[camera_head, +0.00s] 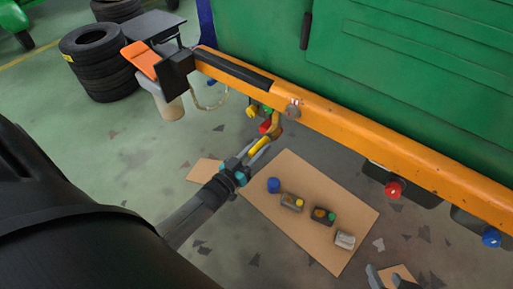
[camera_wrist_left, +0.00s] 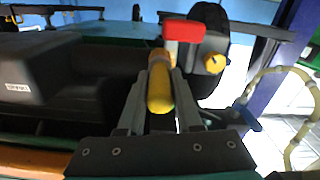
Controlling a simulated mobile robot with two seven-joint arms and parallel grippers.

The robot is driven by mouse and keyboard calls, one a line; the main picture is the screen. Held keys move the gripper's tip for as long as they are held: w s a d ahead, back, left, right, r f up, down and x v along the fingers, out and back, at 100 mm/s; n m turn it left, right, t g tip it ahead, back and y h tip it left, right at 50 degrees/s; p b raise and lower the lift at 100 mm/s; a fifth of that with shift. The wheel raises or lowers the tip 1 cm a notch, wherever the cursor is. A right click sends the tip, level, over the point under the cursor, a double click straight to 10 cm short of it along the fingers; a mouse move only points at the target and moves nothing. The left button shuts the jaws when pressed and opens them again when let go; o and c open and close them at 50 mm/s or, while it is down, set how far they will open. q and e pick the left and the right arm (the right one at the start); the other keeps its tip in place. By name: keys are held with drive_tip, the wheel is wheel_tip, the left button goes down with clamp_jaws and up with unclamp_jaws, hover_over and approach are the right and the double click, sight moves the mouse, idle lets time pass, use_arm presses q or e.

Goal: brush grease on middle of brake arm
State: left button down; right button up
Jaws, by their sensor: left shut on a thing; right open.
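My left gripper (camera_head: 256,155) is shut on a yellow-handled tool (camera_head: 261,146), which looks like the brush. The same yellow handle (camera_wrist_left: 160,88) lies between the fingers in the left wrist view. The tool's far end is close to the underside of the long orange beam (camera_head: 350,128); I cannot tell whether it touches. A red part (camera_head: 265,127) and a yellow knob (camera_head: 252,111) are beside it, and the yellow knob (camera_wrist_left: 214,63) also shows in the left wrist view. Which part is the brake arm is not clear. My right gripper (camera_head: 384,278) is open and empty, partly cut off at the bottom edge.
A brown board (camera_head: 318,240) on the floor carries a blue pot (camera_head: 274,185) and several small boxes. A red knob (camera_head: 393,189) and a blue knob (camera_head: 491,237) hang below the beam. Tyres (camera_head: 98,65) are stacked at upper left. A green body (camera_head: 420,70) stands behind the beam.

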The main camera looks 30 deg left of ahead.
sight(250, 156)
use_arm(q)
drive_tip(key=shift+w+b, duration=0.4)
drive_tip(key=shift+w, duration=0.6)
idle(0.4)
drive_tip(key=shift+d, duration=0.1)
idle(1.4)
drive_tip(key=shift+s+r+p, duration=0.1)
drive_tip(key=shift+s+p, duration=0.9)
drive_tip(key=shift+s, duration=0.75)
drive_tip(key=shift+s+a+p, duration=0.25)
drive_tip(key=shift+s+p, duration=0.1)
drive_tip(key=shift+s, duration=0.85)
drive_tip(key=shift+s, duration=0.1)
